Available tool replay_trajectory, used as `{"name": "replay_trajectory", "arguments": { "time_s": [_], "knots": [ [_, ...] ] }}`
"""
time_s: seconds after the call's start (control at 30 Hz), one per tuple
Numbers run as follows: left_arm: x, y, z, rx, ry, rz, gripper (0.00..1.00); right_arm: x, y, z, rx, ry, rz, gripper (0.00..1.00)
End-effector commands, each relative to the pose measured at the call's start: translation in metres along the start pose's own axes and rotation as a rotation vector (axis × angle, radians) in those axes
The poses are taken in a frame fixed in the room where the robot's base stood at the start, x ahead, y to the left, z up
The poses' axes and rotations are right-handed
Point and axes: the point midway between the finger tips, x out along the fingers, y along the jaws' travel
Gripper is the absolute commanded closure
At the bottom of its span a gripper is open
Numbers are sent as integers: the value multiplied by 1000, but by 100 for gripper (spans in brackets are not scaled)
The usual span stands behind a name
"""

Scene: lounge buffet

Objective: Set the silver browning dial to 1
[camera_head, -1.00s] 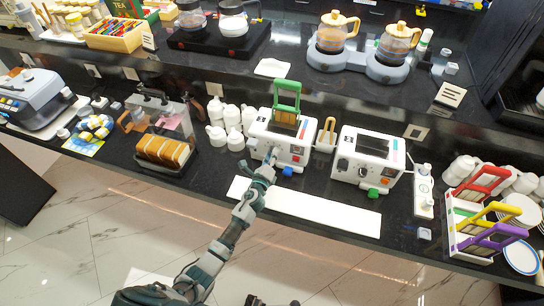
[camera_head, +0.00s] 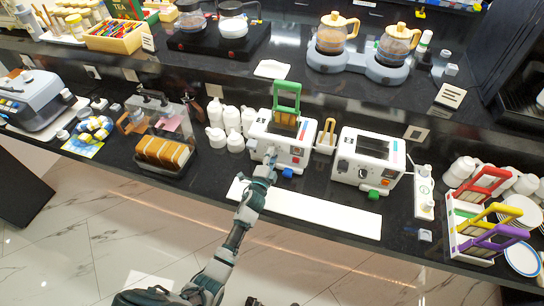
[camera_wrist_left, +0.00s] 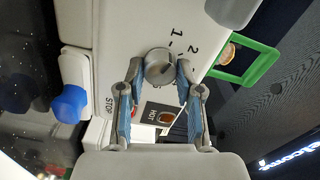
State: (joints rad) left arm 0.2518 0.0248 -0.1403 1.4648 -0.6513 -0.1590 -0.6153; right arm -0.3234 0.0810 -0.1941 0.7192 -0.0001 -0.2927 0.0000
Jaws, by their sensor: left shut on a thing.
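The silver browning dial (camera_wrist_left: 159,66) is a round knob on the front of the left white toaster (camera_head: 259,133). In the left wrist view, the printed "1" and "2" with tick marks lie just above and right of it. I cannot tell exactly where the dial points. My left gripper (camera_head: 271,158) is at the toaster's front in the head view. In the left wrist view its two fingertips (camera_wrist_left: 158,74) are shut on the dial from both sides. In the head view, my gripper hides the dial. My right gripper is not in view.
A green-handled rack (camera_head: 287,98) stands in the toaster's top. A blue lever (camera_wrist_left: 69,104) shows on its front. A second white toaster (camera_head: 352,163) is to the right. A white mat (camera_head: 320,212) lies in front. White bottles (camera_head: 233,118) stand left of the toaster.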

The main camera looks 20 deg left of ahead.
Motion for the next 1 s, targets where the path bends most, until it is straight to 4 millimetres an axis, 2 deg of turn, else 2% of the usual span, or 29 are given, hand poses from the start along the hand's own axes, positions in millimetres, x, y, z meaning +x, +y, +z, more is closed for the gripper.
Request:
{"name": "replay_trajectory", "arguments": {
  "time_s": [0.03,0.33,0.9,0.93,1.0],
  "knots": [
    [-1,5,2,-29,-6,10,100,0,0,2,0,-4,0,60],
    [-2,6,2,-148,-6,11,100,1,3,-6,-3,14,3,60],
    [-2,8,3,-178,-8,15,100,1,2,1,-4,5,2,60],
    [-2,8,3,-178,-8,15,60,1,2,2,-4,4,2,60],
    [-2,8,3,-177,-8,15,42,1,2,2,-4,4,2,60]
  ]
}}
